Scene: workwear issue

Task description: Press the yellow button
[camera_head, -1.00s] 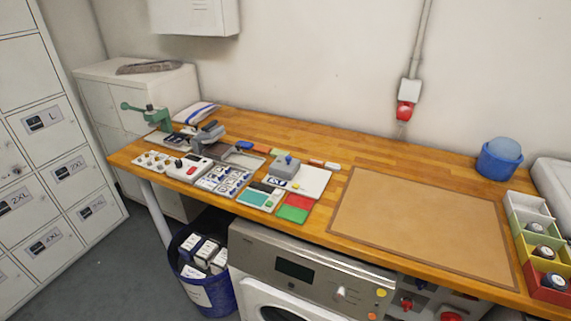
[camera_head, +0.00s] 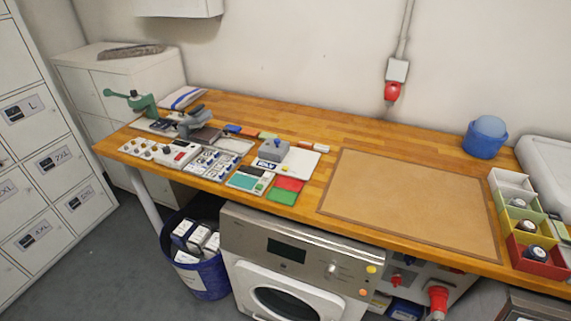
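The yellow button (camera_head: 372,269) is a small round knob at the upper right end of the silver front panel of a washing machine (camera_head: 245,276). The machine stands under the wooden bench. An orange button (camera_head: 363,292) sits just below the yellow one. A round silver dial (camera_head: 332,270) and a dark display (camera_head: 287,250) are to their left on the same panel. Nothing covers the yellow button. My gripper is not in view.
The wooden bench (camera_head: 335,135) overhangs the machine. A brown mat (camera_head: 410,205) lies on it, with a scale and pads to the left and coloured bins (camera_head: 540,262) at the right. A blue bin (camera_head: 205,275) stands left of the machine, a red connector (camera_head: 438,299) right of it.

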